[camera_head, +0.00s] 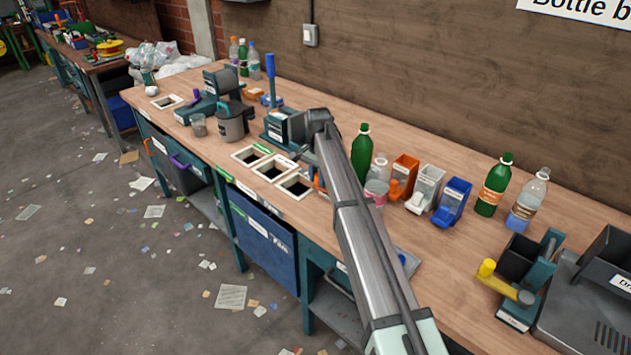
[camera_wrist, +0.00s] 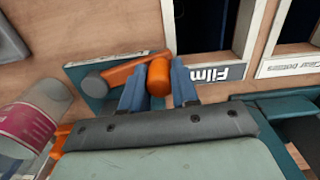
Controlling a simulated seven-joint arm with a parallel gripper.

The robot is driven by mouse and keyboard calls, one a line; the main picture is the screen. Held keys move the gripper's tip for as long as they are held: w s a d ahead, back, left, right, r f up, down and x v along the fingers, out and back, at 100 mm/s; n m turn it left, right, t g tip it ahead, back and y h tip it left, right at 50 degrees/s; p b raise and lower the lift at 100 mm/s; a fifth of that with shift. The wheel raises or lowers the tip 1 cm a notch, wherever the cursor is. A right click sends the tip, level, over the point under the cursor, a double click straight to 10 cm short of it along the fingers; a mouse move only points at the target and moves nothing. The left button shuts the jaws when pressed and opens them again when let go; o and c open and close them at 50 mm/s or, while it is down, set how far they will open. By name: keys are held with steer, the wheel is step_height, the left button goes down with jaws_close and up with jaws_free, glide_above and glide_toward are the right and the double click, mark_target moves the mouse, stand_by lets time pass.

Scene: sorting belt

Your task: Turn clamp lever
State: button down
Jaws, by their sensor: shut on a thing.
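The clamp lever is an orange bar (camera_wrist: 129,70) in the wrist view, running from a grey pivot (camera_wrist: 93,85) at left to an upright orange knob (camera_wrist: 158,74). It sits on a dark teal base plate (camera_wrist: 74,73). My gripper (camera_wrist: 158,80) has one blue finger on each side of the knob and is shut on it. In the head view my forearm hides most of the lever and the gripper.
Square bench openings lie beside the lever, one labelled Film (camera_wrist: 208,74). A clear bottle with a pink label (camera_wrist: 35,125) is close at left in the wrist view. Orange (camera_head: 403,176), white (camera_head: 425,188) and blue (camera_head: 453,201) bins stand right of my arm.

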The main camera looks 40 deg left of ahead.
steer(key=shift+w+a+m, duration=0.15)
steer(key=shift+w+m, duration=0.85)
steer(key=shift+m, duration=0.1)
steer(key=c, duration=0.8)
jaws_free()
steer(key=shift+c, duration=0.2)
step_height(320, 180, up, 14)
steer(key=shift+f, duration=0.1)
